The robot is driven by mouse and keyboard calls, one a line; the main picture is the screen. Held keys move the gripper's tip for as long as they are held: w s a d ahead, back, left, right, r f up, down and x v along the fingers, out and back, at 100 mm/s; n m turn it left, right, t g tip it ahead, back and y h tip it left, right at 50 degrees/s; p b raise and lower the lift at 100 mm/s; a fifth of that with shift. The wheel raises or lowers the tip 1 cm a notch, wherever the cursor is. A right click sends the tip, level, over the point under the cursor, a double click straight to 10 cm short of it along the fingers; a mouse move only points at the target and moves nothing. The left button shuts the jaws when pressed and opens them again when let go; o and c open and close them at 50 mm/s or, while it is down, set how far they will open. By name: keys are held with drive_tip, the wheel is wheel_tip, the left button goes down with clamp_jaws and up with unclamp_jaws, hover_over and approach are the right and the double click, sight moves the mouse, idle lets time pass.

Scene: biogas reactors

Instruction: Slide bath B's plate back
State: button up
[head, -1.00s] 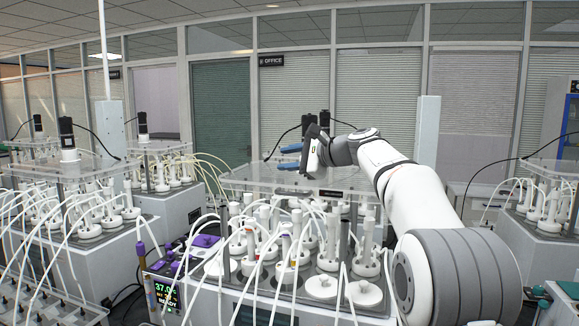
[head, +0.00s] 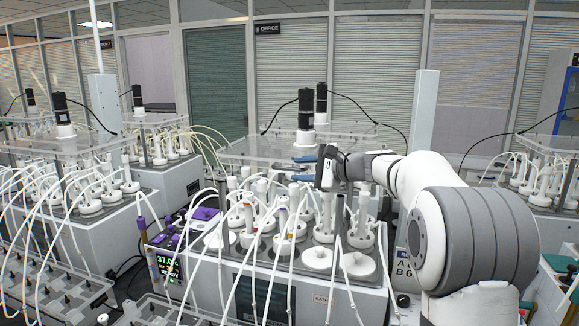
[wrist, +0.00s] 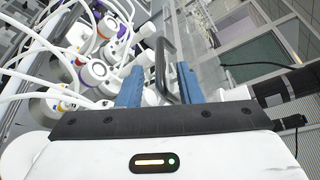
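A clear plate (head: 245,150) lies over the rear part of the central bath (head: 345,296), with a black motor (head: 305,110) standing above it. I cannot read a name on this bath that marks it as B. My gripper (head: 305,159) is at the plate's front edge, low over the bottles, with its blue fingers pointing away. In the wrist view my gripper (wrist: 160,84) has its two blue fingers apart.
White-capped bottles (head: 285,215) with several looping tubes crowd the bath in front of the gripper. Two loose white lids (head: 358,264) lie at its front right. A purple-topped unit with a display (head: 170,268) stands left. Another plated bath (head: 65,172) is further left.

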sight(295, 169)
drive_tip(key=shift+p+x, duration=0.5)
drive_tip(key=shift+x, duration=1.65)
drive_tip(key=shift+c, duration=0.4)
clamp_jaws()
